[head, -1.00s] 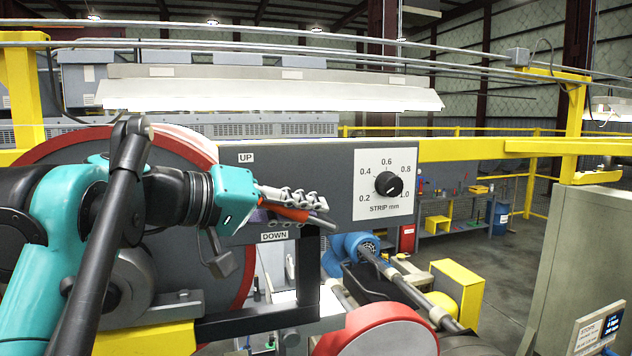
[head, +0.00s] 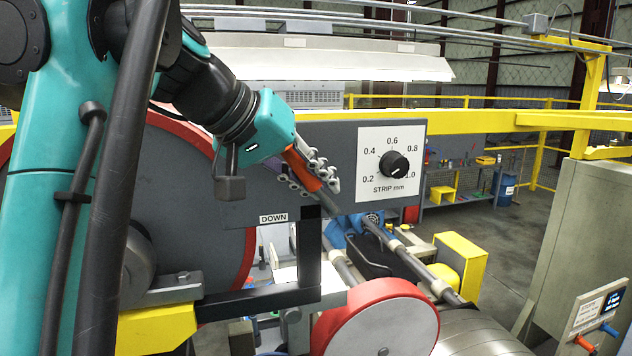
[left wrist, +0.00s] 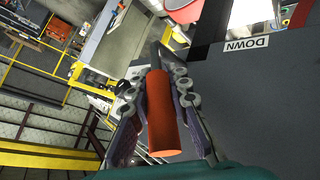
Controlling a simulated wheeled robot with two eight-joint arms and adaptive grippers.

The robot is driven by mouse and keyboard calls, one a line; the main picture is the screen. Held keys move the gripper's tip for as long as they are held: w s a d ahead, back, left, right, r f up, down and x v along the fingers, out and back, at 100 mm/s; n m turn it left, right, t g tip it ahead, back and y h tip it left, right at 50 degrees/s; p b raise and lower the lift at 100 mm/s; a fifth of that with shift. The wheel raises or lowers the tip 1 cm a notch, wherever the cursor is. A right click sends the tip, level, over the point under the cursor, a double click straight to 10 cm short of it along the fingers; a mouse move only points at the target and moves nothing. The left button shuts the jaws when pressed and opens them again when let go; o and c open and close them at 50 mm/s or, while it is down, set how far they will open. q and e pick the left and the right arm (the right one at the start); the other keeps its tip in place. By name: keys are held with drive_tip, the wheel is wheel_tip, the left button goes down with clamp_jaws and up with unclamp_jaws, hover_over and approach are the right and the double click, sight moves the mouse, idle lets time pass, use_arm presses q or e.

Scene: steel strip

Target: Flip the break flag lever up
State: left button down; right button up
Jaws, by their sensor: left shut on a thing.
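The break flag lever has an orange handle (head: 300,168) and a dark shaft (head: 327,203) that slants down to the right, in front of the grey panel (head: 335,140). My left gripper (head: 315,174) is shut around the orange handle, its linked fingers on both sides. In the left wrist view the orange handle (left wrist: 163,115) lies lengthwise between the two fingers of the left gripper (left wrist: 152,85). The DOWN label (head: 273,218) is below the handle; the UP label is hidden behind my arm. My right gripper is not in view.
A strip thickness dial (head: 394,164) is on a white plate right of the lever. A black bracket (head: 308,250) and a red-rimmed roll (head: 385,320) stand below. A grey cabinet (head: 575,230) stands at the right. Open space lies just right of the lever.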

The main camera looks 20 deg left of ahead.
use_arm(q)
drive_tip(key=c, duration=1.4)
unclamp_jaws()
drive_tip(key=shift+w, duration=0.1)
